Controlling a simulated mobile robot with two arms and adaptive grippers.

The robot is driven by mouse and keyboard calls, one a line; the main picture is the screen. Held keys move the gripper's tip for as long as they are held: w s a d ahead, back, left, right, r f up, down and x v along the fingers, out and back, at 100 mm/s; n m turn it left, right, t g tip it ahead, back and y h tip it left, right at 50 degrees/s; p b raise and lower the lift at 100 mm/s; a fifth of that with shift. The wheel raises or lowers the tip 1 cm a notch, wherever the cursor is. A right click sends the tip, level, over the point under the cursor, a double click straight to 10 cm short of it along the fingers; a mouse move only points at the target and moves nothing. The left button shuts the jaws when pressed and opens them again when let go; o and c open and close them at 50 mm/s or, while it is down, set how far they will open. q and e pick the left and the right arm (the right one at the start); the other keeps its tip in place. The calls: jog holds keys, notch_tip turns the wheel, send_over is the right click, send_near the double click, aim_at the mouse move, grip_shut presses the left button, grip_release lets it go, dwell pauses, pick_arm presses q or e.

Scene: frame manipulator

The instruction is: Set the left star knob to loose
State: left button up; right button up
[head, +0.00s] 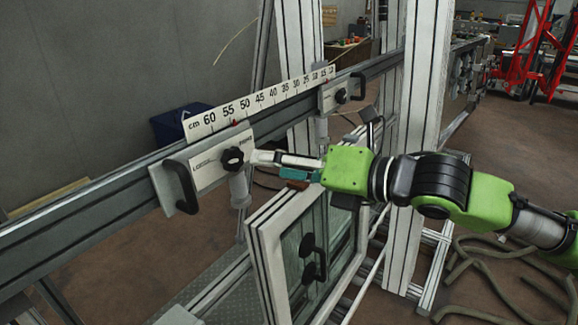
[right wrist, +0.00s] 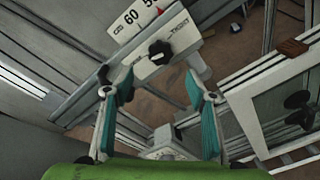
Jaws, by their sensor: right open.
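The left star knob (head: 232,158) is black and sits on the white face of the left carriage (head: 207,170), between a label at its left that seems to read LOOSE and one at its right. In the right wrist view the knob (right wrist: 160,52) lies beyond my fingertips, with TIGHT legible beside it. My right gripper (head: 270,165) comes in from the right, just right of the knob. Its teal-padded fingers (right wrist: 160,88) are spread apart with nothing between them. I cannot tell whether a fingertip touches the knob. My left gripper is in neither view.
The carriage rides on a long grey rail (head: 100,203) with a white centimetre scale (head: 262,100). A second carriage with a knob (head: 341,96) is farther along. A white-framed window (head: 262,250) with black handles stands below my right gripper. A white upright post (head: 418,130) stands behind my arm.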

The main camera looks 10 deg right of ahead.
jog(key=shift+v, duration=1.05)
